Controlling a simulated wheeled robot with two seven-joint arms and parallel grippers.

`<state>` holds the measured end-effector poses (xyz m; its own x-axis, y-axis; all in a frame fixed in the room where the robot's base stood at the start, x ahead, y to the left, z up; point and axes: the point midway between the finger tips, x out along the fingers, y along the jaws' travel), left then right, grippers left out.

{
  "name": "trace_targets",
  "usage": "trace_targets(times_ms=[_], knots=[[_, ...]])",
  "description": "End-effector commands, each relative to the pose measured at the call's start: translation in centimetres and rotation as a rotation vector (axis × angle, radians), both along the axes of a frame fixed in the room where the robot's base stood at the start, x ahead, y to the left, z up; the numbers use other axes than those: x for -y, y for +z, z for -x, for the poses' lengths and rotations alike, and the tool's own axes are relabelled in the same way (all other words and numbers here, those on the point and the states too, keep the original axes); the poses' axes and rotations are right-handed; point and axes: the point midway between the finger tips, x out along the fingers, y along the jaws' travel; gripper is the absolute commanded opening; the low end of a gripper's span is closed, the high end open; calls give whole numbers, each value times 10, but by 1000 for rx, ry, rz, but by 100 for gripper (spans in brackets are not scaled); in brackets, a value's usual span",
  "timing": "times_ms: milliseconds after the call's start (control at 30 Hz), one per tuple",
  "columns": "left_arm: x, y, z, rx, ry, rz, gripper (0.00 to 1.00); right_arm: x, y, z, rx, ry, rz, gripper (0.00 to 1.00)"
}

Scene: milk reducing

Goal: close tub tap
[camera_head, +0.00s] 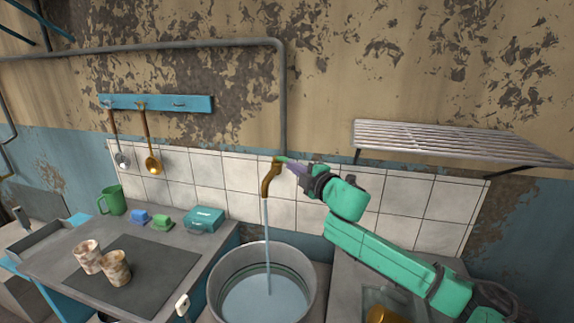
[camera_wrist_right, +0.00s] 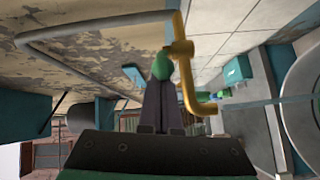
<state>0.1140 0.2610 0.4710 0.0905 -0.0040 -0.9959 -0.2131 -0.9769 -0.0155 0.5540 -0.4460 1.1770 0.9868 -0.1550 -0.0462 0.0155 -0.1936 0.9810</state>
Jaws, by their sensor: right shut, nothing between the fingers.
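The brass tap (camera_head: 268,180) hangs at the end of a grey pipe on the tiled wall. Water runs from it in a thin stream into a round metal tub (camera_head: 223,271). My right gripper (camera_head: 284,161) is shut and empty, its tips at the top of the tap beside a small green handle. In the right wrist view the shut fingers (camera_wrist_right: 158,90) point at the green handle (camera_wrist_right: 161,66), next to the brass tap (camera_wrist_right: 185,75). I cannot tell whether they touch it. My left gripper is not in view.
A wire rack (camera_head: 450,142) juts from the wall at the right. On the left counter stand two patterned cups (camera_head: 88,257), a green mug (camera_head: 116,202) and a teal box (camera_head: 205,219). Ladles hang from a blue rail (camera_head: 185,103).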

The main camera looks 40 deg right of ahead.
Motion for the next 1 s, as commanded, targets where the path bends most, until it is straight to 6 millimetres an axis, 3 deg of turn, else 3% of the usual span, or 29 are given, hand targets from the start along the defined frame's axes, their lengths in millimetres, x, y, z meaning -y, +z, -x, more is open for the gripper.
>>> trace_targets(times_ms=[100,400,1000], knots=[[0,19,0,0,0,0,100,8,5,0,-4,-4,-2,0],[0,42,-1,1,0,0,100,34,4,-1,-2,-5,0,0],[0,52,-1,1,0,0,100,56,1,-7,-2,-8,0,0]])
